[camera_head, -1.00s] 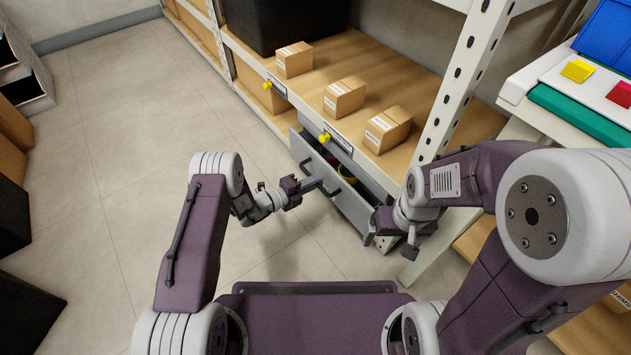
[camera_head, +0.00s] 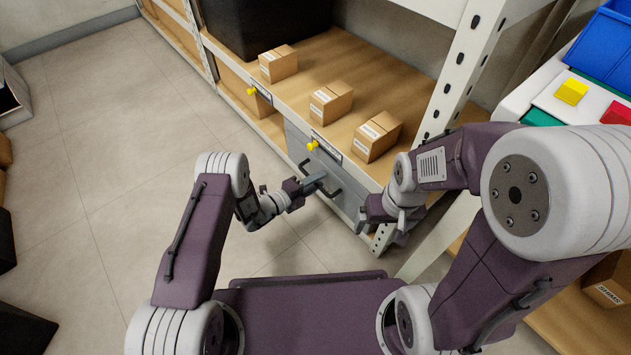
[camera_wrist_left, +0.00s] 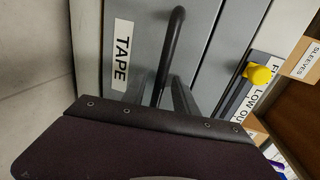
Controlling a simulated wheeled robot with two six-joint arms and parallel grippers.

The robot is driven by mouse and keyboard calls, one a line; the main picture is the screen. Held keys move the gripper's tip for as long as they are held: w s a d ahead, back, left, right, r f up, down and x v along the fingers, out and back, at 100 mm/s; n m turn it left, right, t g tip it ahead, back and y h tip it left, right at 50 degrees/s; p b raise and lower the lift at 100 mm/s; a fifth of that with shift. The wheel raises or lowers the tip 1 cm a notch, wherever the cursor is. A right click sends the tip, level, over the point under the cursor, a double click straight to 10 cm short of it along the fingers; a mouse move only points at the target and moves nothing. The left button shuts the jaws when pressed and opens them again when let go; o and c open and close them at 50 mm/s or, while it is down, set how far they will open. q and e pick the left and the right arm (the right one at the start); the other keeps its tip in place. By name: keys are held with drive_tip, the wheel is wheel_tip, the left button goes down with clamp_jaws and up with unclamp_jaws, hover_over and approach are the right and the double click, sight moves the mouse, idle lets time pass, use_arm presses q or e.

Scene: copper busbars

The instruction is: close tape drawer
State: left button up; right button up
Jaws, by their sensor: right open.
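The grey tape drawer (camera_head: 350,201) sits in the lower shelf bay. Its front looks about flush with the shelf edge in the head view, and no open interior shows. The front (camera_wrist_left: 146,30) carries a white TAPE label (camera_wrist_left: 122,52) in the left wrist view. A black bar handle (camera_wrist_left: 174,40) runs between my left gripper's grey fingers; their tips are partly hidden. My left gripper (camera_head: 318,182) is at the handle in the head view; I cannot tell whether it grips the bar. My right gripper (camera_head: 374,211) is open, beside the drawer's right end.
Several small cartons, one of them a near carton (camera_head: 376,137), stand on the wooden shelf above. Yellow knobs (camera_head: 312,145) stick out at the shelf edge. A white perforated upright (camera_head: 455,100) stands to the right.

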use_arm(q)
drive_tip(key=shift+a, duration=0.1)
drive_tip(key=p+v, duration=0.5)
drive_tip(key=v, duration=0.4)
idle(0.4)
